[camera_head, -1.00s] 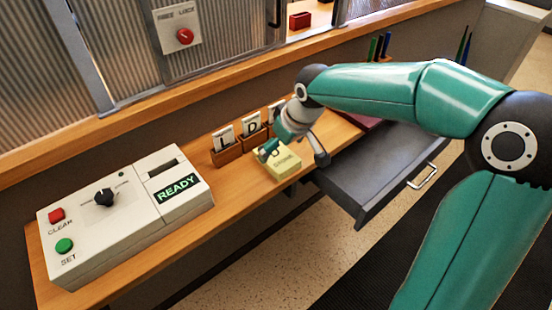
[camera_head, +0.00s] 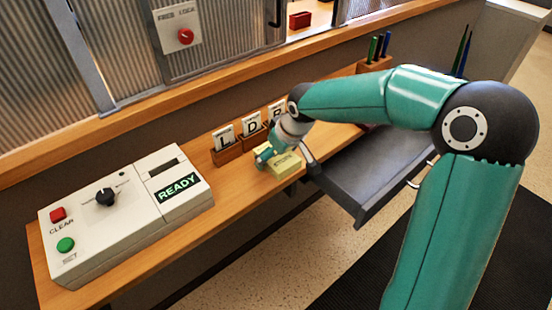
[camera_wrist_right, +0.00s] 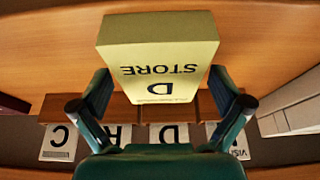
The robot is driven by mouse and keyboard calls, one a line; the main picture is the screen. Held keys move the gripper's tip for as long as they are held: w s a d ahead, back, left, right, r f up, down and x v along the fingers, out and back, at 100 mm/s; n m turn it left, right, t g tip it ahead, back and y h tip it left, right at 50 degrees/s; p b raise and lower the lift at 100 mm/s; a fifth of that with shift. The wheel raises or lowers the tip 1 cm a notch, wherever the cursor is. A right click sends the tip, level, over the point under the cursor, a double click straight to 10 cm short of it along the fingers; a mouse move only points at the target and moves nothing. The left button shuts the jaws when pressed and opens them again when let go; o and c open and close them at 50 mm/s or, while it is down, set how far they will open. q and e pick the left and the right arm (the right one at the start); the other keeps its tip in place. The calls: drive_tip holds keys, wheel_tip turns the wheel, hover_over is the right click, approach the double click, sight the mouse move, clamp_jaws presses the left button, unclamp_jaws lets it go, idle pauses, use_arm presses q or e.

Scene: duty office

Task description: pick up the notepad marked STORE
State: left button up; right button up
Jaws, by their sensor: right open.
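The yellow notepad marked STORE (camera_head: 284,168) lies on the wooden counter near its front edge. In the right wrist view the notepad (camera_wrist_right: 157,50) shows STORE and a large D upside down. My right gripper (camera_head: 287,160) is open at the notepad, its fingers on either side of it. In the wrist view the right gripper's fingertips (camera_wrist_right: 161,84) flank the pad's near end; I cannot tell whether they touch it. Part of the pad is hidden by the gripper in the head view. My left gripper is not in view.
A white console (camera_head: 125,215) reading READY stands on the counter at left. Lettered cards in wooden holders (camera_head: 228,154) stand just behind the notepad. An open grey drawer (camera_head: 365,180) juts out at right below my arm. A pen holder (camera_head: 374,66) stands at the back.

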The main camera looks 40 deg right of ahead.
drive_tip(key=shift+f, duration=0.15)
idle(0.3)
drive_tip(key=c, duration=1.2)
drive_tip(key=shift+c, duration=0.2)
